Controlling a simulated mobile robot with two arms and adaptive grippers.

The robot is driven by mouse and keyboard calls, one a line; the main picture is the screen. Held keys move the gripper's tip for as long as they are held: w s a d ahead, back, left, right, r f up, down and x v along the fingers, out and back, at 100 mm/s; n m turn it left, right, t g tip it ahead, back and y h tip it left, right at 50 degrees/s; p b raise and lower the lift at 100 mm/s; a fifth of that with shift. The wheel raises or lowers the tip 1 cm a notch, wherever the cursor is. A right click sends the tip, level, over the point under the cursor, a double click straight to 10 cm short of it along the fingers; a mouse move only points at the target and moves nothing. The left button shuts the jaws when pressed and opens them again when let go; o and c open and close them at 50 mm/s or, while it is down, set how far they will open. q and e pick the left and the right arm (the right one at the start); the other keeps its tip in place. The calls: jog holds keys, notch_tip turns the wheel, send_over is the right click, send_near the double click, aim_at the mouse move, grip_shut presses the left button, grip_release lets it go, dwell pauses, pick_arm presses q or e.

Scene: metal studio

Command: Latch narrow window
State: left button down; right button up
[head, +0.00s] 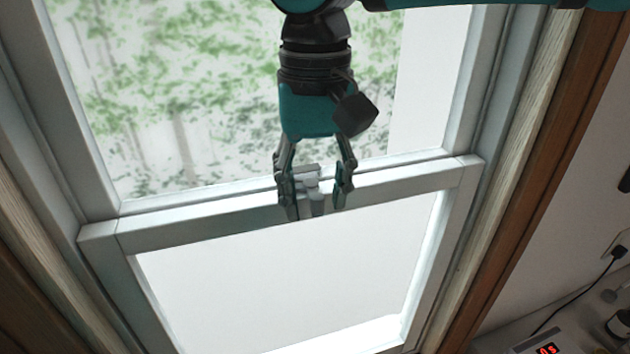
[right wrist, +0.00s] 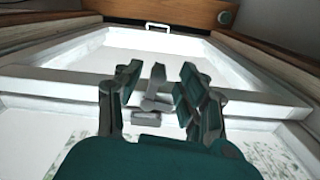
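The narrow window fills most of the head view, with an upper pane and a lower sash (head: 200,222) in a pale frame. A small grey latch (head: 312,180) sits on the meeting rail, and it also shows in the right wrist view (right wrist: 154,88). My right gripper (head: 317,192) reaches down over the rail with its fingers open, one on each side of the latch. In the right wrist view, my right gripper's fingers (right wrist: 157,98) stand apart, with the latch between them and gaps beside it. Contact cannot be told. My left gripper is out of view.
Wooden trim (head: 530,160) borders the window on the right. At the lower right are a device with a red display (head: 546,349) and a plugged-in black cord (head: 580,292). A white handle (right wrist: 158,28) shows at the far edge of the lower sash in the right wrist view.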

aim_at(272, 197)
jog(key=shift+d, duration=0.15)
jog(key=shift+c, duration=0.8)
grip_shut()
jog(key=a+m, duration=0.1)
jog(key=m, duration=0.1)
jog(key=a+m+b, duration=0.1)
jog(key=shift+f+m, duration=0.1)
jog(key=shift+m, duration=0.3)
jog(key=shift+w+a+m, duration=0.6)
jog(key=shift+a+m, duration=0.05)
jog(key=shift+m, duration=1.4)
jog(key=shift+w+a+m, duration=0.55)
jog(key=shift+a+m, duration=0.15)
jog(key=shift+m, duration=1.3)
jog(key=shift+w+a+m, duration=0.6)
jog(key=shift+a+m, duration=0.05)
jog(key=shift+m, duration=1.4)
